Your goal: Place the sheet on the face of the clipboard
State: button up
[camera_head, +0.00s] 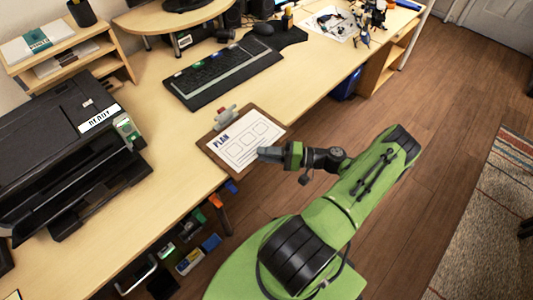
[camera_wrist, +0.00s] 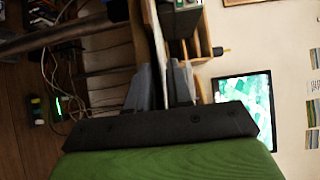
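The clipboard (camera_head: 272,118) is brown and lies on the desk near its front edge, with a metal clip (camera_head: 225,116) at its upper left side. The white sheet (camera_head: 240,143), printed "PLAN" with boxes, lies over the clipboard's face in the head view; brown border shows around it. I cannot tell whether it rests flat or hovers slightly. My gripper (camera_head: 268,154) is at the sheet's right edge. In the wrist view my gripper (camera_wrist: 163,75) has the thin pale sheet (camera_wrist: 157,40) edge-on between its two close fingers, and it looks shut on it.
A black keyboard (camera_head: 220,72) lies behind the clipboard, and a black printer (camera_head: 68,150) stands to the left. A hammer (camera_head: 222,216) and other tools hang below the desk's front edge. Bare desk (camera_head: 165,145) separates printer and clipboard.

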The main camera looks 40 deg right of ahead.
jog(key=v, duration=1.2)
jog(key=w+a+r+n+g+h, duration=0.3)
jog(key=w+a+r+g, duration=0.2)
jog(key=a+r+g, duration=0.25)
jog(key=w+a+r+n+g+h, duration=0.2)
jog(key=w+a+r+n+g, duration=0.2)
jog(key=w+a+r+g, duration=0.35)
jog(key=s+a+r+n+t+h, duration=0.1)
jog(key=s+a+r+t+h, duration=0.1)
jog(key=s+a+r, duration=0.1)
jog(key=s+a+r+n+t+h, duration=0.1)
jog(key=s+a+r+t+h, duration=0.1)
jog(key=s+a+r, duration=0.2)
jog(key=s+a+r+n+t+h, duration=0.1)
jog(key=s+a+r+t+h, duration=0.1)
jog(key=s+a+r, duration=0.2)
jog(key=shift+s+a+r+t, duration=0.1)
jog(key=shift+s+a, duration=0.15)
jog(key=shift+s, duration=0.3)
jog(key=shift+s+a+r+t, duration=0.1)
jog(key=shift+s+a, duration=0.15)
jog(key=shift+s, duration=0.35)
jog(key=shift+s+a+r+t, duration=0.1)
jog(key=shift+s+a, duration=0.15)
jog(key=shift+s, duration=0.3)
jog(key=shift+r, duration=0.1)
